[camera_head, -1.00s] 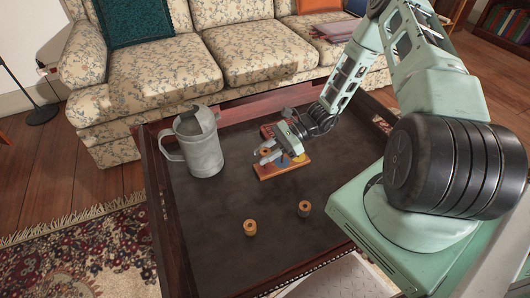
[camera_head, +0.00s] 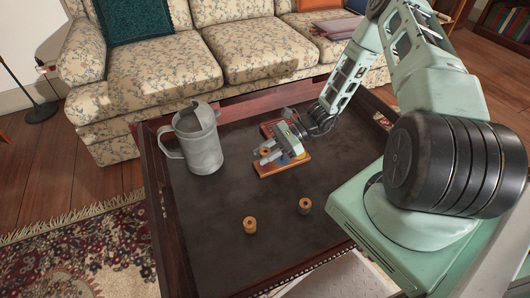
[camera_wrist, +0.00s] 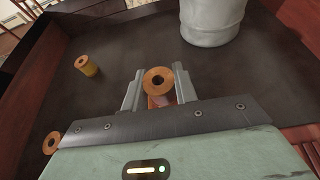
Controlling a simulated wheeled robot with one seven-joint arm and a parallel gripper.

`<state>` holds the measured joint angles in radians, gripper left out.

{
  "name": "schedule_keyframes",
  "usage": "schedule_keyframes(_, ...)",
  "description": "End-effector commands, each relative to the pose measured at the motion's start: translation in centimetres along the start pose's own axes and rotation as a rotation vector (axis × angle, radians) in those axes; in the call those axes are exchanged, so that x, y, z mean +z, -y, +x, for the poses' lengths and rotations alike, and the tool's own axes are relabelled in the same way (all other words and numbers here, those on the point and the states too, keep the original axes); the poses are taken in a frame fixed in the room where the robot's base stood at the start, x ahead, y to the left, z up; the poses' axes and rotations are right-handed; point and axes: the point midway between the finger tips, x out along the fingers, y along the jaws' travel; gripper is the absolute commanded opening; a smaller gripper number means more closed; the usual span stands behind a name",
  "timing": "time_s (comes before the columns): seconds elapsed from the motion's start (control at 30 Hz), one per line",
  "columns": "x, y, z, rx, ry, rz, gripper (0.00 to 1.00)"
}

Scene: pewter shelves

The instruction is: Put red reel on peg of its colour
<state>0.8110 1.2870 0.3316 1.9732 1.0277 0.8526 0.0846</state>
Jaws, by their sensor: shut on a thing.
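A reel with a tan wooden end and a central hole (camera_wrist: 157,80) sits between the fingers of my gripper (camera_wrist: 157,87), which is shut on it. A reddish patch shows just below its rim; I cannot tell whether it is thread or board. In the head view, my gripper (camera_head: 267,155) holds the reel (camera_head: 265,152) over the left part of the wooden peg board (camera_head: 267,171). My gripper hides most of the board and its pegs. I cannot tell whether the reel touches a peg.
A grey metal pitcher (camera_head: 200,150) stands left of the board. The table's front middle is mostly free.

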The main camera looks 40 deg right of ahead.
Motion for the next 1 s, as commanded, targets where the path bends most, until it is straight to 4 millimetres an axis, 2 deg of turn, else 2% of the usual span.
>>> schedule_keyframes(0.8, -1.5, 0.0, 0.6, 0.0, 0.0, -0.001, 0.07)
schedule_keyframes(0.83, -1.4, 0.0, 0.6, 0.0, 0.0, -0.001, 0.37)
schedule_keyframes(0.9, -1.4, 0.0, 0.6, 0.0, -0.001, -0.001, 0.54)
schedule_keyframes(1.0, -1.4, 0.0, 0.6, 0.0, -0.001, -0.001, 0.54)
